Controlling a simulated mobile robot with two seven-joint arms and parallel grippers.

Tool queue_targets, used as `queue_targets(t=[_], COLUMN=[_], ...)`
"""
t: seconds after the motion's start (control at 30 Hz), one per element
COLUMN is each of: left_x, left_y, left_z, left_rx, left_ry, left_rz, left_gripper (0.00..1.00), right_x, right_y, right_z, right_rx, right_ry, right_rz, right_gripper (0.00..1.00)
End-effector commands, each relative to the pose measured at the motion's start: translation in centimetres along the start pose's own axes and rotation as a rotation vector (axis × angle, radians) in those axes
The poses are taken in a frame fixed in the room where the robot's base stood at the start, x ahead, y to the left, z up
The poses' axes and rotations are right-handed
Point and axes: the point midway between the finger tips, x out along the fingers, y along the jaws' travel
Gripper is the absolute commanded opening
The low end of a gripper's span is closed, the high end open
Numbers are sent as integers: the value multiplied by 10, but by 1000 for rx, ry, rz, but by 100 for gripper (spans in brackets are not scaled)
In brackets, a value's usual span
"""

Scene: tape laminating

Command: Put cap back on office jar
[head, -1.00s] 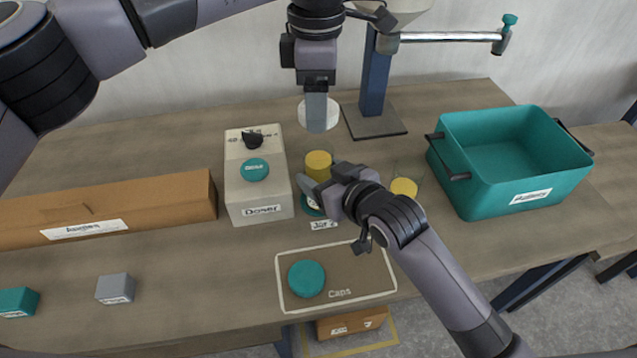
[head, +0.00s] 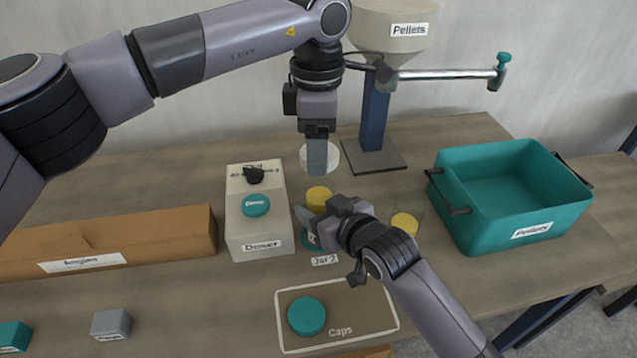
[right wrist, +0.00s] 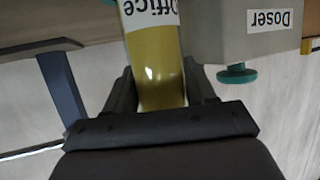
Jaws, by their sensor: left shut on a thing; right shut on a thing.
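The office jar (head: 318,198), a clear jar with yellow contents, stands just right of the doser, its top uncovered. My right gripper (head: 305,217) is shut around it. In the right wrist view the jar (right wrist: 158,75), labelled Office and seen upside down, sits between my right fingers (right wrist: 160,95). My left gripper (head: 318,170) points down above and behind the jar, apart from it. It is shut on a white round disc (head: 334,157) that looks like a cap. The fingers cover the disc's middle.
The doser (head: 262,235) stands close left of the jar. Jar 2, with a teal top (head: 308,240), is partly hidden by my right gripper. Another yellow-filled jar (head: 404,224) is at right. A teal cap (head: 307,316) lies on the Caps mat (head: 355,310). A teal pellets bin (head: 515,228) stands farther right.

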Motion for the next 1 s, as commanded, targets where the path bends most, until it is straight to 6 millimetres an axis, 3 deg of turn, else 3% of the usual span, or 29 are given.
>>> queue_targets(t=[0.23,0.77,1.0], left_x=[36,38,50], left_y=[0,0,0], left_z=[0,0,0], left_rx=[0,0,-1], left_ry=[1,1,0], left_rz=[-2,0,-1], left_gripper=[35,35,35], right_x=[0,0,0], right_y=[0,0,0], right_z=[0,0,0], right_rx=[0,0,-1], right_ry=[0,0,0], right_rz=[0,0,0], right_gripper=[0,0,0])
